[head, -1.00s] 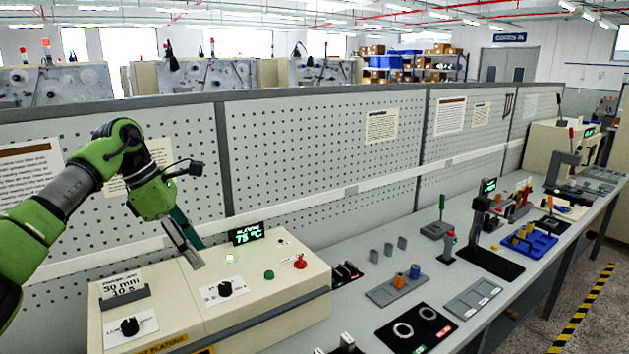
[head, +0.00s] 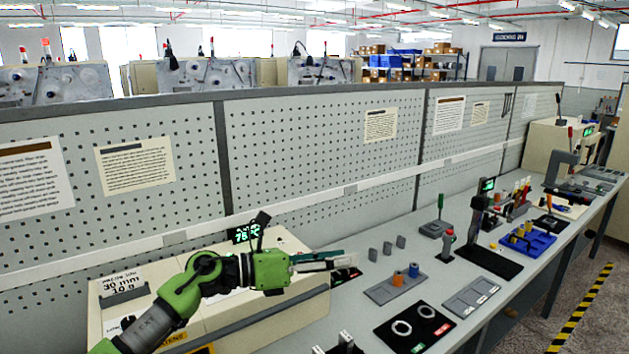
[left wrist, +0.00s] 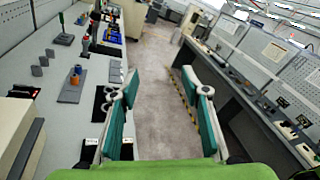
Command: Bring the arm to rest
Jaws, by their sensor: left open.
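My green left arm comes in from the left in the head view and lies low across the cream machine (head: 290,318). Its left gripper (head: 342,261) points right, over the bench just past the machine's right end. In the left wrist view the two teal-padded fingers of the left gripper (left wrist: 160,98) stand apart with nothing between them. The arm hides most of the machine's top and its knobs. The green display (head: 243,234) is partly covered. My right gripper is not in view.
A grey block with orange and blue spools (head: 399,280) and a black mat with two rings (head: 414,328) lie on the bench right of the gripper. A blue tray (head: 530,242) stands farther along. The pegboard wall (head: 300,150) runs behind. The aisle floor (left wrist: 160,60) is clear.

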